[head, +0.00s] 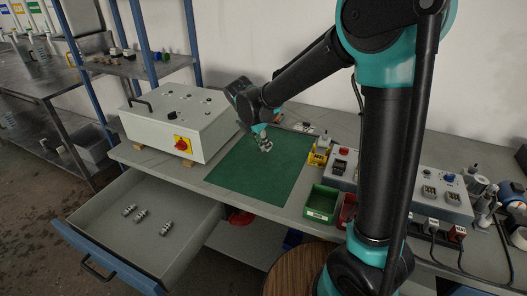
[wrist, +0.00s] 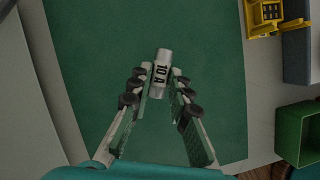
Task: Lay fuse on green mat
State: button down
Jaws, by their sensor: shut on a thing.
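A light grey fuse marked "10 A" (wrist: 161,73) shows at the tips of my gripper (wrist: 155,82) in the wrist view. My gripper is shut on it, with one finger on each side. The green mat (head: 245,180) lies on the bench, and it also fills the middle of the wrist view (wrist: 90,45). In the head view my gripper (head: 266,147) is over the upper middle part of the mat. I cannot tell whether the fuse touches the mat. Most of the mat is bare.
An open drawer (head: 193,222) at the left holds several fuses (head: 140,215). A grey box with a red and yellow switch (head: 182,144) stands left of the mat. A green bin (head: 322,203), a yellow item (head: 318,155) and a control panel (head: 447,204) stand to the right.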

aim_at(262, 147)
jog(key=shift+f, duration=1.75)
jog(key=shift+f, duration=0.15)
jog(key=c, duration=1.4)
grip_release()
jog(key=v, duration=1.2)
